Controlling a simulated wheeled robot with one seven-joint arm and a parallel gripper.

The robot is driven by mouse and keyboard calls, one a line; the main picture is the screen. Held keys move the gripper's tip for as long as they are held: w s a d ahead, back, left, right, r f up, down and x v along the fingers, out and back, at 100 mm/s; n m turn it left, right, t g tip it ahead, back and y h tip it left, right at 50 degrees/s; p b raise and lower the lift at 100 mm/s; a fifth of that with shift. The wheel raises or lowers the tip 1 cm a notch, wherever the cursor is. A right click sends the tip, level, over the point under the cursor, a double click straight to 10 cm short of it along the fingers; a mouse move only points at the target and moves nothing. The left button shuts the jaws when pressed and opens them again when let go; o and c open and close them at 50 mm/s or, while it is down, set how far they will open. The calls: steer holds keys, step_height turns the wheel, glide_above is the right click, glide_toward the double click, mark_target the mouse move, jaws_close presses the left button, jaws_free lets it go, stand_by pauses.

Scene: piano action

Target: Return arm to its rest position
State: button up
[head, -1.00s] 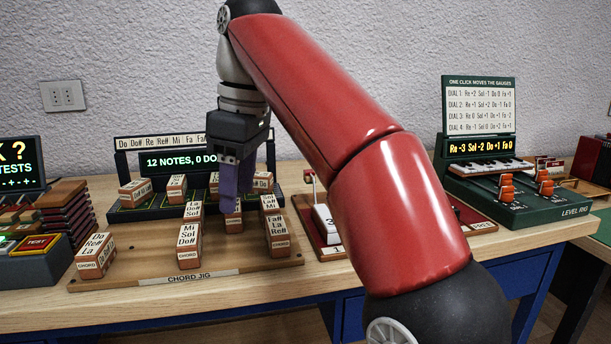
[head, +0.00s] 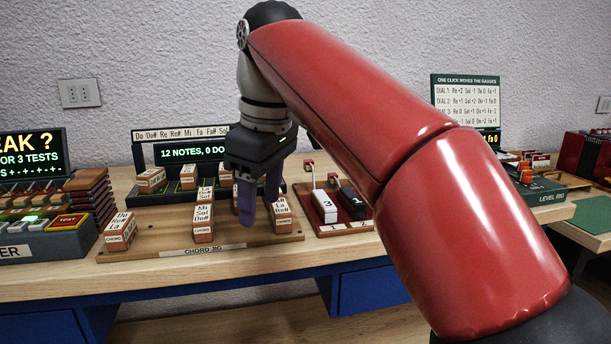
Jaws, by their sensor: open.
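My red arm stretches across the head view from the lower right to the upper middle. My gripper (head: 259,210) hangs from its end, pointing down, with its two purple-grey fingers apart and nothing seen between them. It is in front of the right part of the chord jig (head: 155,241), a wooden board carrying several lettered blocks. One block stack (head: 204,223) stands left of the fingers, and another block (head: 282,214) stands just right of them. The fingers partly hide a block behind them. I cannot tell whether they touch any block.
A dark green display rack (head: 190,153) stands behind the jig. A red board with a white block (head: 325,206) is right of it. A console with a red TEST button (head: 67,221) is at the left. My arm hides much of the level rig (head: 548,197). The table's front strip is clear.

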steer(key=s+d+f+m+t, duration=0.1)
steer(key=s+d+f+m, duration=0.3)
steer(key=d+f, duration=0.3)
steer(key=s+d+f+m+t+h, duration=0.1)
steer(key=s+d+f+m, duration=0.4)
steer(key=d+f, duration=0.2)
steer(key=s+d+f+m+t, duration=0.2)
steer(key=s+d+f+m, duration=0.2)
steer(key=d+f, duration=0.3)
step_height(320, 180, down, 4)
steer(key=shift+s+d+r+m, duration=0.2)
steer(key=shift+s+d+m, duration=0.1)
steer(key=shift+s, duration=0.2)
